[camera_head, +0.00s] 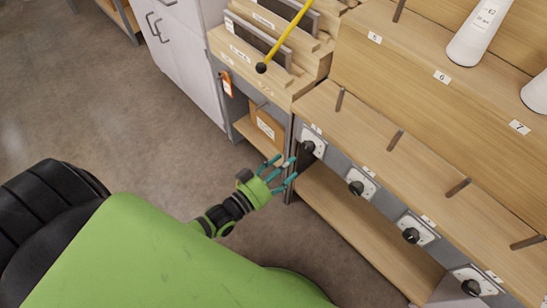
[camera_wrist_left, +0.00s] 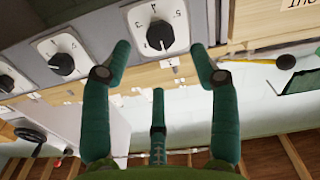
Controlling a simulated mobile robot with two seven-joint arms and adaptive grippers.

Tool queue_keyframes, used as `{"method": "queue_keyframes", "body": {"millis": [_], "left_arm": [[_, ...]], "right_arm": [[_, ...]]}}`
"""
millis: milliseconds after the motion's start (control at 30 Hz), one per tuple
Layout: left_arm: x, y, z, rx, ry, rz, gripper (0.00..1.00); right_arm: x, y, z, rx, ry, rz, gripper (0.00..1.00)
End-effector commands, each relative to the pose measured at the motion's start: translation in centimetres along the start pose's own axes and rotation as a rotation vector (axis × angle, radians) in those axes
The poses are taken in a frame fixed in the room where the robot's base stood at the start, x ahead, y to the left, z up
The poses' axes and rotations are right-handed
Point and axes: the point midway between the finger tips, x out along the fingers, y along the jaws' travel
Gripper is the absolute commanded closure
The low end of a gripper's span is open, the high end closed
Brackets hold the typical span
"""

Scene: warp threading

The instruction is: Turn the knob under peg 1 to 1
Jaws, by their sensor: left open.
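The black knob under peg 1 (camera_head: 308,147) sits on a white dial plate on the grey front rail of the wooden bench. In the left wrist view the same knob (camera_wrist_left: 159,36) shows close up, with printed numbers around it; I cannot tell for sure which one it points to. Peg 1 (camera_head: 339,99) is a short dark rod standing on the wooden step above. My left gripper (camera_head: 279,172) is open and empty, its teal fingers just left of and below the knob. In the left wrist view, the knob lies ahead between the two fingertips (camera_wrist_left: 161,55), apparently untouched.
More knobs run along the rail, such as the second knob (camera_head: 355,188) and third knob (camera_head: 411,235). White cones (camera_head: 478,35) stand on the upper step. A yellow stick with a black ball (camera_head: 261,68) is at upper left. Open floor lies left.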

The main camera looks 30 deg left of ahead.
Motion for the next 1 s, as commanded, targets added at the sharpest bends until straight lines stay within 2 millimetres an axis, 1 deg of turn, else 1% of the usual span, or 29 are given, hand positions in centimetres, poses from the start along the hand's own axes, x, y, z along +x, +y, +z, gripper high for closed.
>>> {"method": "queue_keyframes", "body": {"millis": [33, 100, 200, 300, 400, 900, 967, 1000], "left_arm": [[-1.2, -0.1, 0.1, 0.001, -0.004, -0.001, 0.39], [-2.3, 0.0, 0.1, 0.0, -0.003, 0.0, 0.39], [-3.5, 0.0, 0.0, 0.0, -0.002, -0.001, 0.39], [-4.1, -0.1, 0.0, 0.001, 0.0, 0.0, 0.39], [-4.4, -0.1, -0.1, 0.001, 0.0, 0.0, 0.39], [-4.3, -0.1, 0.0, 0.001, -0.002, -0.001, 0.39], [-4.4, -0.3, 0.4, 0.006, -0.019, -0.01, 0.39], [-4.6, -0.6, 1.1, 0.012, -0.047, -0.023, 0.39]], "right_arm": [[0.0, 0.1, 0.0, 0.0, 0.0, 0.001, 0.39], [0.0, 0.1, 0.0, 0.0, 0.0, 0.001, 0.39], [0.0, 0.1, 0.0, 0.0, 0.0, 0.001, 0.39], [0.0, 0.1, 0.0, 0.0, 0.0, 0.001, 0.39], [0.0, 0.1, 0.0, 0.0, 0.0, 0.001, 0.39], [0.0, 0.1, 0.0, 0.0, -0.001, 0.001, 0.39], [-0.3, 0.1, -0.1, 0.0, -0.001, 0.001, 0.39], [-0.6, 0.1, -0.1, 0.0, -0.002, 0.001, 0.39]]}}
